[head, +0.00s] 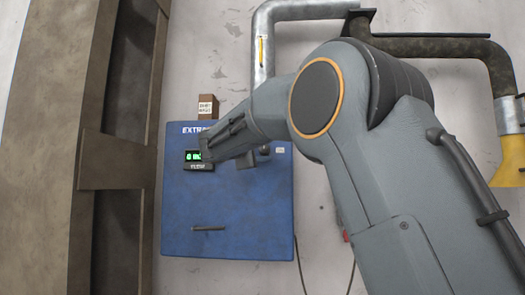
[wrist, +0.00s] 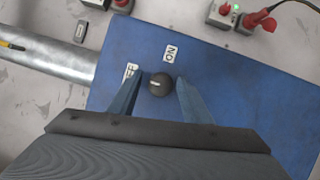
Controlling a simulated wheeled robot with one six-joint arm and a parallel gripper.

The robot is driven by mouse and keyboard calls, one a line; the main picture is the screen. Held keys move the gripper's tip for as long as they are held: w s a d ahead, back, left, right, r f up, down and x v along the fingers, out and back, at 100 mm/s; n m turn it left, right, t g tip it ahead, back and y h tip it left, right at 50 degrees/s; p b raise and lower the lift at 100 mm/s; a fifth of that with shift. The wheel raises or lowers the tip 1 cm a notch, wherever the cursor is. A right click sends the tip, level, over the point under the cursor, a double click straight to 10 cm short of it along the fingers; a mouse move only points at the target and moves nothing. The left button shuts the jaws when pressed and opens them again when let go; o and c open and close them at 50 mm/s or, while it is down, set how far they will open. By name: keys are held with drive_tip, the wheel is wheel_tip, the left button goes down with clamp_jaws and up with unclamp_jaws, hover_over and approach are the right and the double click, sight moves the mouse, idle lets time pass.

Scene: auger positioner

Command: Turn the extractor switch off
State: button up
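The extractor switch is a round dark knob (wrist: 160,84) with a short pale mark on its left part, set on the blue extractor box (wrist: 228,97). An ON label (wrist: 171,53) sits above it in the wrist view, and an OFF label (wrist: 130,72) to its upper left, partly covered by a finger. My gripper (wrist: 157,80) is open, one finger on each side of the knob, with visible gaps; depth and contact cannot be told. In the head view my arm hides the knob on the blue box (head: 230,215).
The box has a green-lit display (head: 193,156) and a handle (head: 208,228). A grey pipe (wrist: 60,52) runs beside it. A red plug (wrist: 262,20) with a cable is at the wrist view's upper right. A brown post (head: 60,130) stands left of the box.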

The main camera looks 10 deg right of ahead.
drive_tip(key=shift+a+f, duration=0.1)
drive_tip(key=shift+a, duration=0.15)
drive_tip(key=shift+s+a, duration=0.25)
drive_tip(key=shift+s, duration=0.05)
drive_tip(key=v, duration=0.7)
drive_tip(key=shift+b, duration=0.4)
drive_tip(key=shift+d, duration=0.15)
